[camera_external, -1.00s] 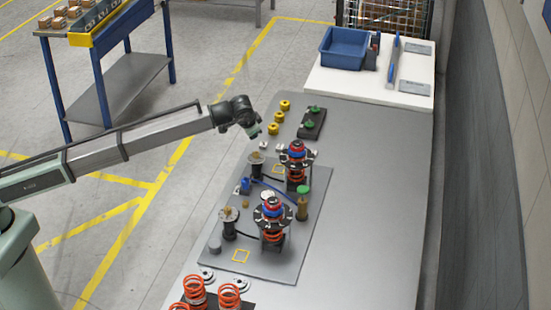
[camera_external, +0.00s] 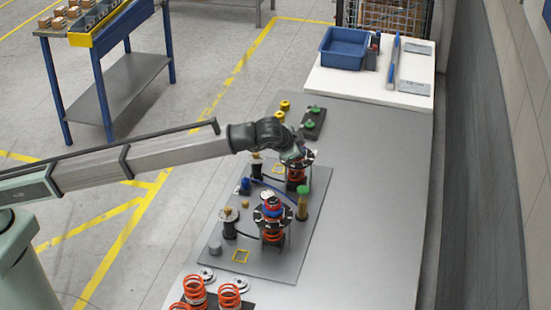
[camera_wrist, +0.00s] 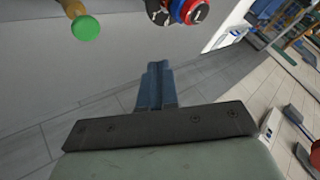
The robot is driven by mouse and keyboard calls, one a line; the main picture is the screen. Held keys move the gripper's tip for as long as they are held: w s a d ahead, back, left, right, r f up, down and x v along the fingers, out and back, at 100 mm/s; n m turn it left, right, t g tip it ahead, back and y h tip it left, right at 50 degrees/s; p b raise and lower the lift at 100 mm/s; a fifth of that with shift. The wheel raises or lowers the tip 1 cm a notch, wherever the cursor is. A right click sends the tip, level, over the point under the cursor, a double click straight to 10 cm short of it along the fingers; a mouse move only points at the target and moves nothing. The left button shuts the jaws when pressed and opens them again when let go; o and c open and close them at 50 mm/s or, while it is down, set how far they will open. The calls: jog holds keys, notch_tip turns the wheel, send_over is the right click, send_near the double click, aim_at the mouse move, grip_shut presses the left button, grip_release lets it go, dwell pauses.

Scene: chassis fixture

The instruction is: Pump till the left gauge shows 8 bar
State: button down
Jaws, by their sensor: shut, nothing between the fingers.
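A pump-like post with a green knob on a tan shaft (camera_external: 303,203) stands on the grey base plate. Its green knob (camera_wrist: 86,27) also shows at the upper left of the wrist view. Round dark dials in red and blue rims (camera_wrist: 193,9) are cut by the top edge there; their readings are not legible. My gripper (camera_wrist: 158,70) is shut and empty, its fingers apart from the knob and dials. In the external view my wrist is above the rear spring assembly (camera_external: 297,175) and hides its top. The front spring assembly (camera_external: 272,235) has a red and blue top.
Two black posts with pale round tops (camera_external: 229,215) stand left of the assemblies. Loose orange springs (camera_external: 229,293) are at the near end. A green-knobbed block (camera_external: 313,122) and yellow pieces sit behind. The bench's right side (camera_external: 370,210) is clear.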

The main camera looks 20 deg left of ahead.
aim_at(302, 190)
jog(key=shift+m+h, duration=0.3)
jog(key=s+d, duration=0.1)
jog(key=s+d+r, duration=0.1)
jog(key=s, duration=0.1)
jog(key=shift+s+d, duration=0.1)
jog(key=shift+s, duration=0.2)
jog(key=shift+f, duration=0.2)
jog(key=shift+f, duration=4.2)
jog(key=shift+f, duration=0.15)
jog(key=shift+f, duration=0.3)
